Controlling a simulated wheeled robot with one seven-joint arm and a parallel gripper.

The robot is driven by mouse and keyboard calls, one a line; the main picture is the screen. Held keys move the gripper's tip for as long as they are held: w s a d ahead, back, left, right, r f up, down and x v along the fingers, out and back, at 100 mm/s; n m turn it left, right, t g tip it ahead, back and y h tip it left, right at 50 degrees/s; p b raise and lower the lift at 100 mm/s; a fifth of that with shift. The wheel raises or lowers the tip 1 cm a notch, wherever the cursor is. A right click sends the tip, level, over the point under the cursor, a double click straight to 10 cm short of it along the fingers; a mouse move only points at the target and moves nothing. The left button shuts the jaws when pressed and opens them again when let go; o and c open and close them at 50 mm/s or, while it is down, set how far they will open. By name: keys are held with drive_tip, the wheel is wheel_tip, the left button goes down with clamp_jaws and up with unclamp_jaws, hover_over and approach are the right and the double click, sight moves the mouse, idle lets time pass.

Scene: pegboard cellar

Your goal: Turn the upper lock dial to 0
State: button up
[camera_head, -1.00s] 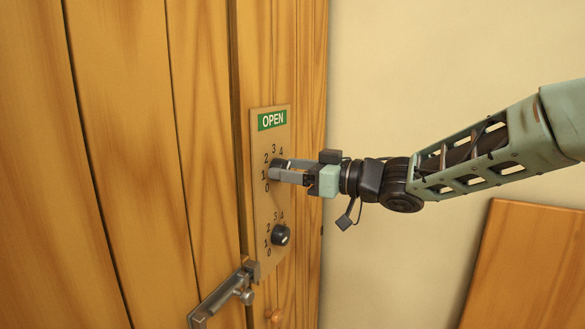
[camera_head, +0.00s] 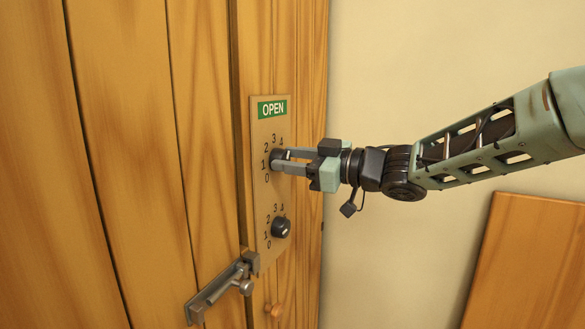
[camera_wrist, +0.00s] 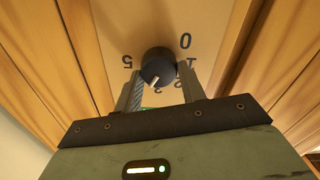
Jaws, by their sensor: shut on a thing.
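The upper lock dial (camera_head: 278,158) is a dark round knob on a tan plate (camera_head: 262,195) on the wooden door. My gripper (camera_head: 279,160) is shut on it, coming from the right, with one finger above the other. In the wrist view, the dial (camera_wrist: 157,66) lies between the two finger ends. The lower dial (camera_head: 281,228) is free.
A green OPEN label (camera_head: 272,109) is above the upper dial. A wooden panel (camera_head: 530,265) leans at the right by the pale wall.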

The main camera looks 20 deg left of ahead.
drive_tip(key=shift+f+n+b, duration=0.2)
drive_tip(key=shift+n+b, duration=4.05)
drive_tip(key=shift+n, duration=1.2)
drive_tip(key=shift+f+n+b, duration=0.15)
drive_tip(key=shift+n+b, duration=4.05)
drive_tip(key=shift+n, duration=1.3)
drive_tip(key=shift+f+n+b, duration=0.2)
drive_tip(key=shift+n+b, duration=4.05)
drive_tip(key=shift+n, duration=1.2)
drive_tip(key=shift+w, duration=0.1)
drive_tip(key=o, duration=1)
drive_tip(key=shift+c, duration=0.2)
